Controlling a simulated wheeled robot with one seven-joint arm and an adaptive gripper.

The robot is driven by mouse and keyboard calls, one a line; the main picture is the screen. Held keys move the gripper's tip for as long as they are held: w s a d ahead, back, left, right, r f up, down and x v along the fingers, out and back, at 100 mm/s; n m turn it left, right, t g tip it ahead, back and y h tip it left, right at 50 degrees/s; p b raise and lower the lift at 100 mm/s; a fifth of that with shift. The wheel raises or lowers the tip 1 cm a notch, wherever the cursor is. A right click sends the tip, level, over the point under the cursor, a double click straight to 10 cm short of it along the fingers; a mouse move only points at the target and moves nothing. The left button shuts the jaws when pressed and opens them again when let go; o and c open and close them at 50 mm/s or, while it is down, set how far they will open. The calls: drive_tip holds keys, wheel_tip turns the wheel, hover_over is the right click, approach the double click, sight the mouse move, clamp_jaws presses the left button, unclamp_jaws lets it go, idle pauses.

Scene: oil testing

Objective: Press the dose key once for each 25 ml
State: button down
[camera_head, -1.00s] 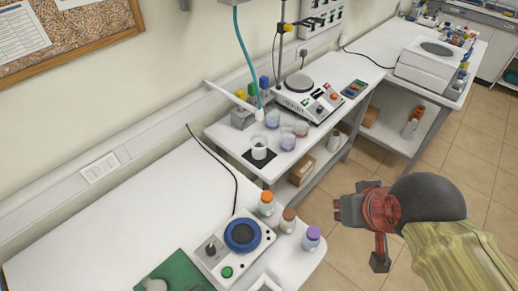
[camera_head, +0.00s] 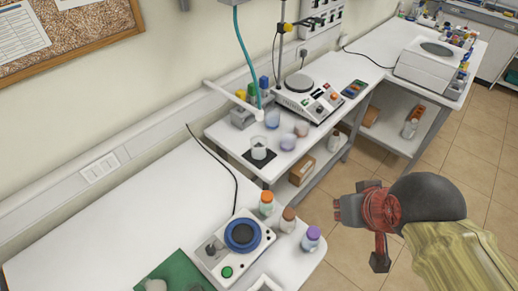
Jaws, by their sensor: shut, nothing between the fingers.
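My gripper (camera_head: 345,208) hangs over the floor at the right, shut and empty, apart from the benches. A teal tube (camera_head: 247,60) hangs over the middle bench and ends at a white nozzle above a clear beaker (camera_head: 259,149). The beaker stands on a dark square pad; its fill level is too small to read. A white instrument with a round plate and a front panel of small keys (camera_head: 318,105) stands behind it. A small dark handheld-like unit (camera_head: 355,88) lies to its right. Which key is the dose key cannot be told.
On the near bench (camera_head: 130,210) stands a white device with a blue ring (camera_head: 242,235) and green button. Bottles with orange (camera_head: 266,197), brown and purple caps (camera_head: 313,232) stand beside it. Bluish cups sit near the beaker. Open floor surrounds my gripper.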

idle(0.4)
drive_tip(key=w+a+r+m+t+y+p, duration=0.15)
drive_tip(key=w+a+r+p, duration=0.3)
drive_tip(key=w+p, duration=0.5)
drive_tip(key=w+a+r+t+p, duration=0.2)
drive_tip(key=w+a+r+p, duration=0.4)
drive_tip(key=w, duration=0.6)
drive_tip(key=w+a+r+m+t+y+p, duration=0.15)
drive_tip(key=w+a+p, duration=0.25)
drive_tip(key=w+p, duration=0.65)
drive_tip(key=w+d+r+m+t+h, duration=0.1)
drive_tip(key=w+r+t, duration=0.3)
drive_tip(key=r, duration=0.5)
drive_tip(key=w+d+r+m+t+h, duration=0.2)
drive_tip(key=w+r+m+t, duration=0.1)
drive_tip(key=r, duration=0.6)
drive_tip(key=shift+w+d+r+t, duration=0.2)
drive_tip(key=shift+w+t, duration=0.45)
drive_tip(key=shift+t, duration=0.35)
